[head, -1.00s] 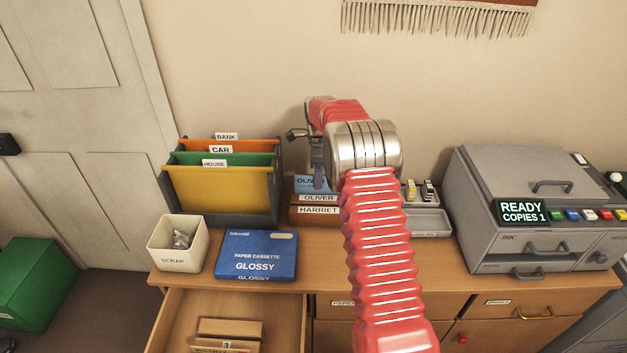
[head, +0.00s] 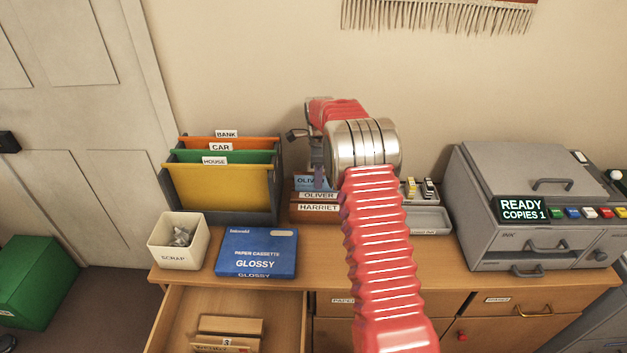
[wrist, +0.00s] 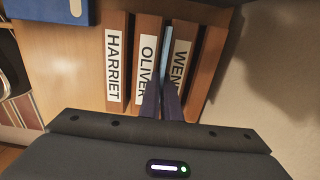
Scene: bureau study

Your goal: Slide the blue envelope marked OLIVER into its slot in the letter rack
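The blue envelope (head: 303,183) stands upright in the wooden letter rack (head: 300,216), its printed name partly covered by my gripper. In the wrist view it is a thin light-blue strip (wrist: 167,42) between the OLIVER panel (wrist: 147,60) and the panel whose label begins WEN (wrist: 182,60). It sits behind the OLIVER label, its lower part hidden in the slot. My gripper (wrist: 162,85) points down at the rack, its two dark fingers close together on either side of the envelope and apparently shut on it. The HARRIET panel (wrist: 116,60) is at the front.
A file holder (head: 222,188) with coloured folders stands left of the rack. A blue paper cassette box (head: 256,250) and a scrap bin (head: 178,240) are in front. A grey tray (head: 428,220) and a copier (head: 535,210) lie right. A drawer (head: 180,320) is open below.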

